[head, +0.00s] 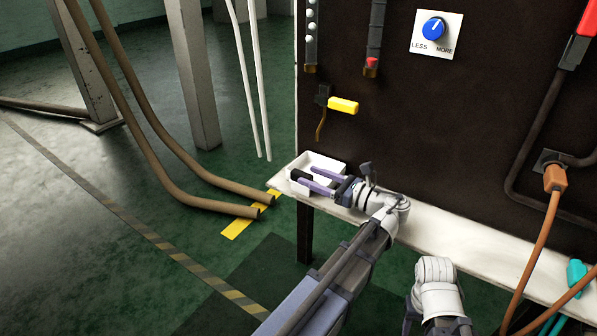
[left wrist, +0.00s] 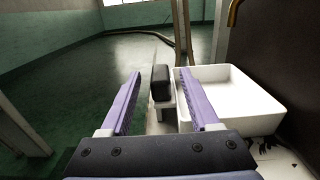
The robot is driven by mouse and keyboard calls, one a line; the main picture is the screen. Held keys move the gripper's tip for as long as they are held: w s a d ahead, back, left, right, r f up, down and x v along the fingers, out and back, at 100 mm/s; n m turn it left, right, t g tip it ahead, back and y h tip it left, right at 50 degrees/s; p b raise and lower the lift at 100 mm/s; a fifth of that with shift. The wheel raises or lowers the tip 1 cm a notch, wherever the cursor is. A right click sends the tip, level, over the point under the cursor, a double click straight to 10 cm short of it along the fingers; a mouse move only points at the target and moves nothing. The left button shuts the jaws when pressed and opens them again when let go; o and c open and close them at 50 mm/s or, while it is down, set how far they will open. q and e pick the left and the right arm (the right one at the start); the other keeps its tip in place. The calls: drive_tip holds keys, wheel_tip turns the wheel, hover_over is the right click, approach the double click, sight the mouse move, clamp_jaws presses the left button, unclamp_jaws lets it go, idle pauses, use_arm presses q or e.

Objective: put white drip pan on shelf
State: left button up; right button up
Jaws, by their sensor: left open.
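The white drip pan (head: 322,162) is a shallow open tray at the left end of the pale shelf (head: 470,250). In the left wrist view the pan (left wrist: 245,88) fills the right side and looks empty. A black block (left wrist: 160,82) on a white mount, which looks like the pan's handle, stands beside its near-left wall. My left gripper (head: 303,178) is open at the pan. In the left wrist view its purple fingers (left wrist: 158,88) stand on either side of the block, with gaps visible. The right finger overlaps the pan's wall; whether they touch is unclear.
A dark panel rises behind the shelf, with a yellow-handled lever (head: 343,105) and a blue knob (head: 433,28). An orange cable (head: 545,230) hangs at the right. Brown hoses (head: 200,205) lie on the floor at left. My right arm shows at the bottom, its gripper out of view.

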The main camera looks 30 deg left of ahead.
use_arm(q)
drive_tip(key=shift+s+d, duration=0.2)
drive_tip(key=shift+d, duration=2.3)
